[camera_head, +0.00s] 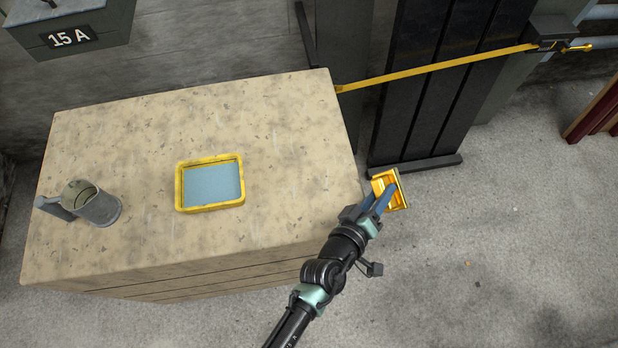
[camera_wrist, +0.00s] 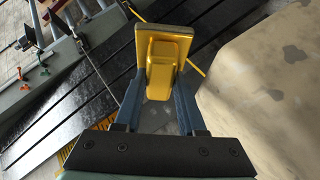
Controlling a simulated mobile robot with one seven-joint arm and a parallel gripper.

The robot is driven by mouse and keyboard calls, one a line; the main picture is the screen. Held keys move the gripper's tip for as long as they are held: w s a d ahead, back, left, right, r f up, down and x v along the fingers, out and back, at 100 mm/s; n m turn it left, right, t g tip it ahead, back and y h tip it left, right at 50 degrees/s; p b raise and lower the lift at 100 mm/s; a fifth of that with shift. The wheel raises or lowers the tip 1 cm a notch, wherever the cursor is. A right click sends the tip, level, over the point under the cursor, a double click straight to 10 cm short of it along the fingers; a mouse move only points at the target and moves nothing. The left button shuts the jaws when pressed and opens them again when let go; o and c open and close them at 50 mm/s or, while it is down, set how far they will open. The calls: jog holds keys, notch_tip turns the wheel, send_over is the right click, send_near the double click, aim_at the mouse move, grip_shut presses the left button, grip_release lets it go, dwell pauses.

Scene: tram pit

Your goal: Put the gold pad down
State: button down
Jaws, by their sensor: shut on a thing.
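The gold pad (camera_head: 386,188) is a shiny gold piece with a flat plate. My gripper (camera_head: 383,199) is shut on it and holds it in the air, just off the right edge of the stone-topped bench (camera_head: 270,115). In the wrist view the gold pad (camera_wrist: 163,62) sits between the two blue fingers of my gripper (camera_wrist: 162,82), its plate facing away from the palm. The bench top (camera_wrist: 262,75) shows at the right of the wrist view.
A yellow tray (camera_head: 210,207) with a blue inside stands mid-bench. A grey metal mug (camera_head: 97,205) stands at the left. The bench top between tray and right edge is clear. A yellow strap (camera_head: 440,67) crosses dark panels (camera_head: 425,100) behind.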

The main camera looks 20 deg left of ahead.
aim_at(385, 174)
jog(key=shift+w, duration=0.2)
jog(key=shift+w+m, duration=0.25)
jog(key=shift+m, duration=0.05)
jog(key=shift+w+a+m+g+h, duration=0.2)
jog(key=shift+w+m+g+h, duration=0.2)
jog(key=shift+w+m+g, duration=0.15)
jog(key=w+m+g, duration=0.1)
jog(key=w+m+g+h, duration=0.1)
jog(key=w+m+g, duration=0.1)
jog(key=shift+a+r+m+b, duration=0.1)
jog(key=shift+r+m+b, duration=0.15)
jog(key=shift+r+b, duration=0.1)
jog(key=m, duration=0.1)
jog(key=g, duration=0.1)
jog(key=m+g, duration=0.1)
jog(key=shift+w+a+r+m+h, duration=0.3)
jog(key=shift+w+a, duration=0.05)
jog(key=a+r+m+g, duration=0.1)
jog(key=a+m, duration=0.1)
jog(key=a+r+m+g, duration=0.1)
jog(key=m, duration=0.1)
jog(key=a+r+m+g+b, duration=0.1)
jog(key=a+m, duration=0.1)
jog(key=shift+s+a+g, duration=0.35)
jog(key=shift+s, duration=0.05)
jog(key=s+a+r+m+g+y, duration=0.1)
jog(key=s+a+r+m+y, duration=0.1)
jog(key=s+a+r+m, duration=0.4)
jog(key=a, duration=0.3)
jog(key=shift+g, duration=0.3)
